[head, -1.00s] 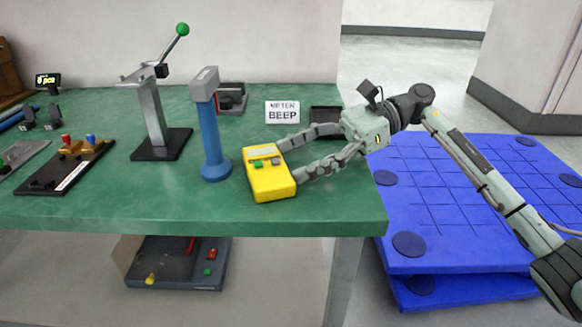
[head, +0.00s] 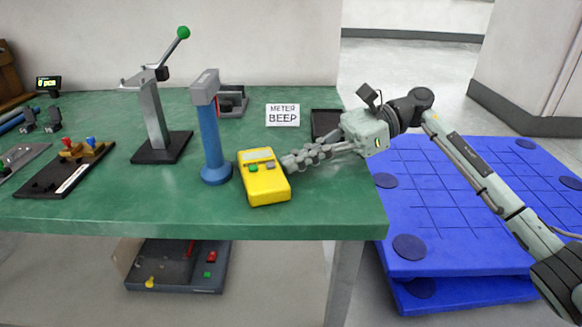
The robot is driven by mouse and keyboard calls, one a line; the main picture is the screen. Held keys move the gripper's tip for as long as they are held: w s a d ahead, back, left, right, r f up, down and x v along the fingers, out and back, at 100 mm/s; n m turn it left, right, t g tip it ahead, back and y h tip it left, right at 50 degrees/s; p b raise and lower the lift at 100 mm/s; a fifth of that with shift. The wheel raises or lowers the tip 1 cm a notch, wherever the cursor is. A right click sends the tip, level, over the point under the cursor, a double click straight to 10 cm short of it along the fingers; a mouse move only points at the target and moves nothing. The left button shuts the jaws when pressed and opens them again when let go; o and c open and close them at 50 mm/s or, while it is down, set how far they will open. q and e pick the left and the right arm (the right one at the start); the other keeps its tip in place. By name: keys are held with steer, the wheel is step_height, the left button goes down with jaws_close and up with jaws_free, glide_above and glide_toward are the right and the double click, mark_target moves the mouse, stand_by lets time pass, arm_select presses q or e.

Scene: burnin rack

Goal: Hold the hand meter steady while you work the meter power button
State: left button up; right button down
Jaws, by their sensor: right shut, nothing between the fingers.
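The yellow hand meter (head: 268,192) lies on the green bench near its front edge. It has a small display on top, a green button (head: 253,168) and a grey button (head: 270,165). Which one is the power button I cannot tell. My right gripper (head: 290,162) comes in from the right. Its fingers are closed together with nothing between them, and their tips are at or very near the meter's upper right side; contact is unclear. My left gripper is not in view.
A blue post (head: 213,140) stands just left of the meter. A lever press (head: 156,110) stands further left. A "METER BEEP" sign (head: 282,115) and a dark tray (head: 326,122) are behind. Blue pallets (head: 450,200) are on the floor at right.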

steer(key=c, duration=0.7)
jaws_free()
